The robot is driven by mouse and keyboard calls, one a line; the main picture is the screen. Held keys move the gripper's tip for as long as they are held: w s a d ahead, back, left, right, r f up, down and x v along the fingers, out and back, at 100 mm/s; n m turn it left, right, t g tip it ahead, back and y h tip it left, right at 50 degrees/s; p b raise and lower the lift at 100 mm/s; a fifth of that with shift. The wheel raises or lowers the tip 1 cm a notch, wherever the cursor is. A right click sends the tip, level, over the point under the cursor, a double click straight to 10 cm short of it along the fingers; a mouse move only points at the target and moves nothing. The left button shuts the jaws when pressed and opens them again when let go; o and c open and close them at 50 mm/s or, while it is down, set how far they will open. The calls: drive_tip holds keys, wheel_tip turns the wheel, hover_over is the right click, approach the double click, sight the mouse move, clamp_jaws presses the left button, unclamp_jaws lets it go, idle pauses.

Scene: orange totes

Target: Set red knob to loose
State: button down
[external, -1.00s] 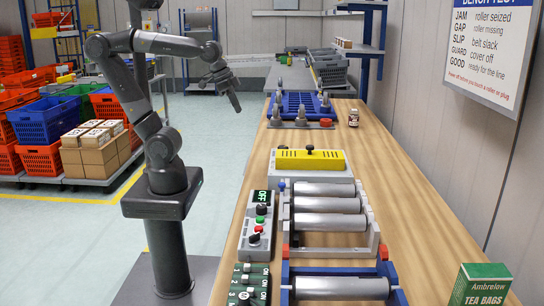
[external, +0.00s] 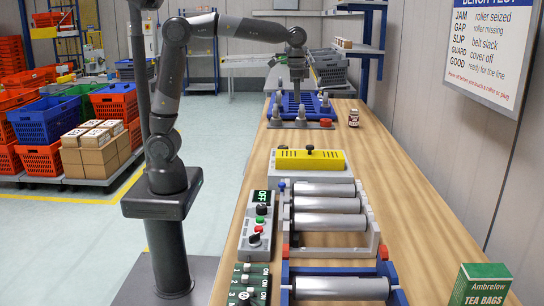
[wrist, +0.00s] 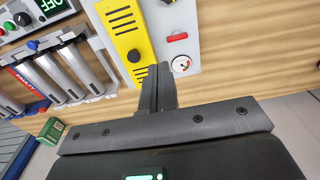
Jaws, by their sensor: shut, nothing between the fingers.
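A red bar-shaped knob (wrist: 177,37) shows in the wrist view on a light grey panel (wrist: 187,18), above a round dial with a needle (wrist: 181,64). My gripper (external: 298,92) points down over the far part of the bench. In the wrist view its fingers (wrist: 158,72) are together and empty, below and left of the red knob, apart from it. Any marking for loose is too small to read.
A yellow cover (external: 310,160) stands nearer on the bench, then metal rollers (external: 328,205) and a control box reading OFF (external: 262,196). A blue rack (external: 290,105) is below my gripper. Bare wood (external: 385,165) lies along the right.

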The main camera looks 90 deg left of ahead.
drive_tip(key=w+a+f+g, duration=0.1)
drive_tip(key=w+a+f, duration=0.1)
drive_tip(key=w+f, duration=0.3)
drive_tip(key=w+a+f+g, duration=0.2)
drive_tip(key=w+f, duration=0.3)
drive_tip(key=w, duration=0.4)
drive_tip(key=shift+a, duration=0.65)
drive_tip(key=shift+w+f, duration=0.1)
drive_tip(key=shift+f, duration=0.05)
drive_tip(key=x, duration=1)
drive_tip(key=shift+s+d+f, duration=0.1)
drive_tip(key=shift+s, duration=0.15)
drive_tip(key=shift+s+r, duration=0.15)
drive_tip(key=shift+s, duration=0.4)
drive_tip(key=shift+s+r, duration=0.15)
drive_tip(key=shift+s, duration=1.2)
